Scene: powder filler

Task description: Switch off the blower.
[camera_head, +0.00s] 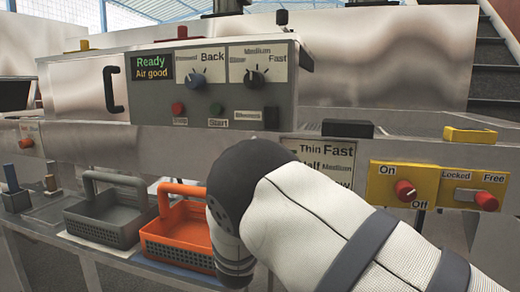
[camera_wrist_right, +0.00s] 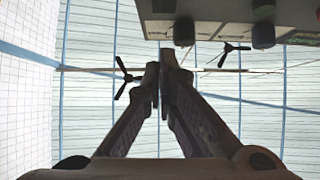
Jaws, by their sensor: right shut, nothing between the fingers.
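A grey control box (camera_head: 215,75) stands in the middle of the head view. It carries a screen reading "Ready, Air good", two dial knobs, a red stop button (camera_head: 178,109), a green start button (camera_head: 216,109) and a black switch (camera_head: 271,117). The label beside the black switch is too small to read surely. My right arm covers the area below the box; its gripper is hidden there. In the right wrist view my right gripper (camera_wrist_right: 160,68) is shut and empty, apart from a grey box edge (camera_wrist_right: 225,18) with dark knobs. My left gripper is in neither view.
A yellow panel (camera_head: 435,186) at the right has two red knobs, marked On/Off and Locked/Free. A grey basket (camera_head: 108,222) and an orange basket (camera_head: 180,222) sit below the box.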

